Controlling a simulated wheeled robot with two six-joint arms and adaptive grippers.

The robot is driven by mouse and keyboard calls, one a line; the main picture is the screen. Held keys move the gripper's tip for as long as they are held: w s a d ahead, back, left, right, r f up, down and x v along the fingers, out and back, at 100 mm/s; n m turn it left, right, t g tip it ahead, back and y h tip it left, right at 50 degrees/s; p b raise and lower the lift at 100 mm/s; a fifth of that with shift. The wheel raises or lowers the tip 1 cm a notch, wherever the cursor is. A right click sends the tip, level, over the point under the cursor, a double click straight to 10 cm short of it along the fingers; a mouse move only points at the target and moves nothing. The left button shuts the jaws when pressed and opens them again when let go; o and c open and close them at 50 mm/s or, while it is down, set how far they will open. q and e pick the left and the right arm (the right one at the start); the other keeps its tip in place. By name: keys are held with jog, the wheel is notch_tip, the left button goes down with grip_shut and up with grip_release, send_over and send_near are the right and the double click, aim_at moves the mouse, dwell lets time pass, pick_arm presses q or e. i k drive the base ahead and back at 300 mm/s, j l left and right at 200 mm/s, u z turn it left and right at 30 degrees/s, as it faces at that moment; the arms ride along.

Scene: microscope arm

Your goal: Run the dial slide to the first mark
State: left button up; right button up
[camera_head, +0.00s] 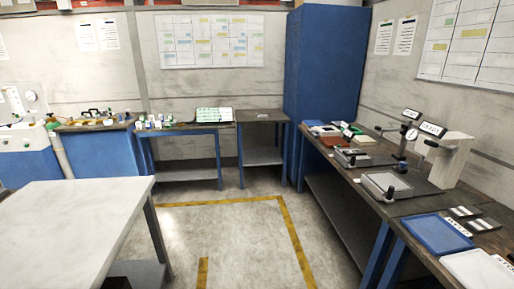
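On the dark bench along the right wall stands a fixture with a flat grey plate (389,181) and a dark upright post (402,154). A small round white dial (411,134) sits near the top of the post. A light grey block (449,160) with a black lever (437,146) stands just right of it. I take this group to hold the dial slide; its marks are too small to read. Neither of my grippers is in view.
A blue tray (437,232) and a white tray (478,269) lie nearer on the right. A blue cabinet (326,75) stands at the back. A pale table (75,225) fills the left front. Open floor (235,235) with yellow tape lies between.

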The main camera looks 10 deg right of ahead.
aim_at(353, 162)
jog(key=i+j+z, duration=0.25)
jog(key=i, duration=0.4)
jog(key=i+j+z, duration=0.25)
jog(key=i, duration=0.45)
jog(key=i+j+z, duration=0.25)
jog(key=i, duration=0.4)
jog(key=i+j+z, duration=0.25)
jog(key=i+j, duration=0.3)
